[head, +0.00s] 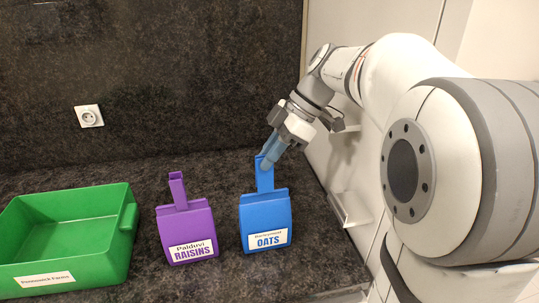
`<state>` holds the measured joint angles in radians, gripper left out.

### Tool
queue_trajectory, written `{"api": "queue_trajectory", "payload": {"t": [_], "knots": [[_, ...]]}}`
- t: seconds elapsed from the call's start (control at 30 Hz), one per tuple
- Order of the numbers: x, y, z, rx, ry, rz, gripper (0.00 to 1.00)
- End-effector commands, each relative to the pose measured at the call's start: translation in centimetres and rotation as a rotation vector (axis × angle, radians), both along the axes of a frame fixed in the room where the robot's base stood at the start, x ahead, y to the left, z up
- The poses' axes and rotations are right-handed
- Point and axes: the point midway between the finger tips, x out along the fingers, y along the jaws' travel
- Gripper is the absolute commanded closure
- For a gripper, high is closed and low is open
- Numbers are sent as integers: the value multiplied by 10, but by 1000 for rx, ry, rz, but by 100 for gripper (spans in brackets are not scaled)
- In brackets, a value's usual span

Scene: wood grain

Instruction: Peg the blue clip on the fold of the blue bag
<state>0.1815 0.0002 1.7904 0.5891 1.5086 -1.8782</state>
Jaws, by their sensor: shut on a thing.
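The blue bag (265,222) stands upright on the dark counter, with a white label reading OATS. Its fold is the band along its top edge. The blue clip (265,180) is a narrow upright piece at the middle of that fold, its lower end meeting the bag's top. I cannot tell whether its jaws straddle the fold. My gripper (266,163) comes down from the upper right and is shut on the clip's upper end. The grey-blue fingers hide part of the clip.
A purple bag (188,235) labelled RAISINS stands to the left, with a similar upright purple piece (178,190) on top. A green crate (120,245) is at the far left. A dark wall with a socket (89,116) is behind. A pale panel bounds the counter's right side.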

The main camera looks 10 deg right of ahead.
Motion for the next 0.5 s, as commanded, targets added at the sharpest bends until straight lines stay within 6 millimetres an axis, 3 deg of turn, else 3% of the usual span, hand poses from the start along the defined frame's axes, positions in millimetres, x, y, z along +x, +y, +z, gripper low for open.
{"api": "queue_trajectory", "payload": {"t": [0.5], "knots": [[0, 0, -5, 0, 0, 0, 100]]}}
